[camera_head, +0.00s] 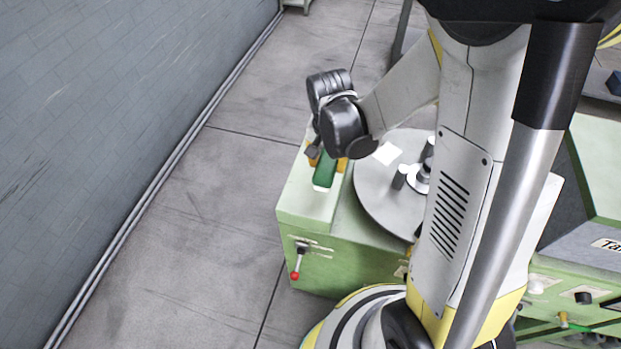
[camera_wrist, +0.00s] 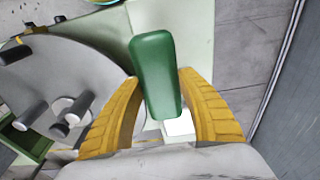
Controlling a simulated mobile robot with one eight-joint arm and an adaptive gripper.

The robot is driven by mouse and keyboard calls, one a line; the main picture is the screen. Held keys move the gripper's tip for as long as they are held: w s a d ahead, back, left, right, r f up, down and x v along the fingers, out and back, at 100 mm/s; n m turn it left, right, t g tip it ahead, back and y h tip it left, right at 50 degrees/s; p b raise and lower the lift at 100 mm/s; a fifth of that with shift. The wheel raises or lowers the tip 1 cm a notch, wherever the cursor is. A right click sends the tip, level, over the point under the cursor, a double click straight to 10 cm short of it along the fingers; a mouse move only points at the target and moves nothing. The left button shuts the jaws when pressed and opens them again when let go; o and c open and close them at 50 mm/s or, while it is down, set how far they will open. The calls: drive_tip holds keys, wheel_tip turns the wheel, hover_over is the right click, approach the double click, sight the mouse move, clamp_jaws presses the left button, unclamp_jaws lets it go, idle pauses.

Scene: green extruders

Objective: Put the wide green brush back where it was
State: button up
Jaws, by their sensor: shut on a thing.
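The wide green brush (camera_head: 325,172) is between the yellow fingers of my gripper (camera_head: 328,160) in the head view, over the left top edge of the pale green machine (camera_head: 300,205). In the wrist view the brush's green body (camera_wrist: 155,70) stands out between the two yellow fingers of my gripper (camera_wrist: 160,105), which are shut on it. A white part (camera_wrist: 180,126) shows below the brush in the wrist view. Whether the brush touches the machine top is hard to tell.
A grey round disc (camera_head: 375,190) with upright metal posts lies on the machine top just right of the brush. A white square (camera_head: 387,153) lies on it. A red-knobbed lever (camera_head: 297,262) sticks out of the machine's front. A grey wall (camera_head: 110,120) runs along the left, with open floor between.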

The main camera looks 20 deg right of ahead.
drive_tip(key=w+a+f, duration=0.2)
drive_tip(key=a, duration=0.1)
drive_tip(key=shift+f+b, duration=0.1)
drive_tip(key=shift+b, duration=0.25)
wheel_tip(320, 180, down, 4)
drive_tip(key=shift+a+f+b, duration=0.1)
drive_tip(key=shift+b, duration=0.8)
drive_tip(key=o, duration=1.2)
